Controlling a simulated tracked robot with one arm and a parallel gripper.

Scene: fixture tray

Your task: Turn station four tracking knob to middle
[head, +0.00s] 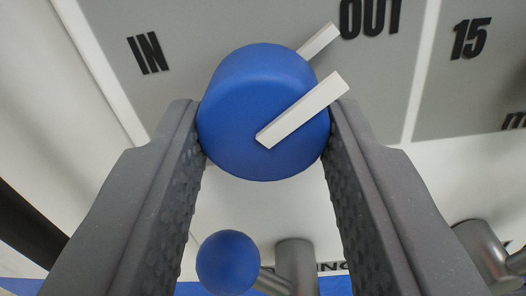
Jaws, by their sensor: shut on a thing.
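The blue round knob (235,135) is in the upper middle of the head view, in front of a grey panel labelled IN on the left and OUT on the right. A white pointer bar (303,110) on its face slants up and to the right, toward OUT. My gripper (265,130) is shut on the knob, one textured finger on its left side and one on its right. A second white bar (318,40) shows behind the knob at its upper right, partly hidden.
A blue ball (228,262) on a metal rod sits below, between my fingers, beside a grey metal post (296,262). Another metal fitting (485,255) is at the lower right. A second grey panel (475,80) marked 15 lies to the right.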

